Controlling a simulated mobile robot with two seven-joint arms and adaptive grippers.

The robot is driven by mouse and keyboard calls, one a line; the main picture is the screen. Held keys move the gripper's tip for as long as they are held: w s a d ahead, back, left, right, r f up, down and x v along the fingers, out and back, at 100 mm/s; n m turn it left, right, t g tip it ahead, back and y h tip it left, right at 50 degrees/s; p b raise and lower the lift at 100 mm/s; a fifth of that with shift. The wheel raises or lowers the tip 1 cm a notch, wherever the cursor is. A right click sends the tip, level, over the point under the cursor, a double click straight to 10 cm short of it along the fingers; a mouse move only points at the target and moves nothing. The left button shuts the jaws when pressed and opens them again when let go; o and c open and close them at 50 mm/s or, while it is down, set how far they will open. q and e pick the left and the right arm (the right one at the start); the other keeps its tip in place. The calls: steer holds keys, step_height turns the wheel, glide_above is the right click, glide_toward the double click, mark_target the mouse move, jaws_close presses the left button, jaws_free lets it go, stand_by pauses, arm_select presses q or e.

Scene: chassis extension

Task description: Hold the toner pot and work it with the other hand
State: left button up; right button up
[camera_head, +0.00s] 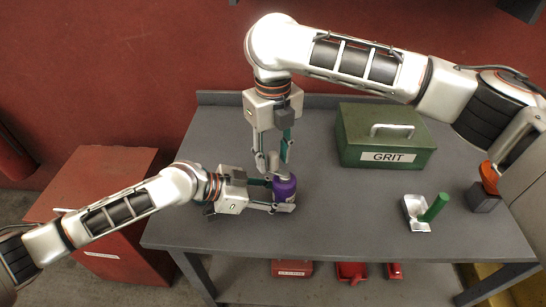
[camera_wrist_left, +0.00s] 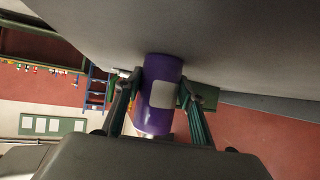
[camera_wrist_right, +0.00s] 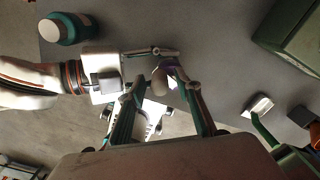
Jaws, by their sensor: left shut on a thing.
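The toner pot is a purple cylinder (camera_head: 284,188) with a pale grey top, held just above the grey bench. A pale label shows on its side in the left wrist view (camera_wrist_left: 163,94). My left gripper (camera_head: 280,208) is shut on the pot's body from the left. My right gripper (camera_head: 273,166) points down from above, its fingers apart on either side of the pot's top. In the right wrist view the rounded pale top (camera_wrist_right: 158,82) sits between the right fingers, with a gap visible on its left side. Contact on the other side is unclear.
A green GRIT box (camera_head: 385,135) stands at the bench's back right. A teal bottle (camera_wrist_right: 65,28) shows in the right wrist view. The bench front (camera_head: 340,240) is clear.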

steer(key=shift+f, duration=0.4)
jaws_close()
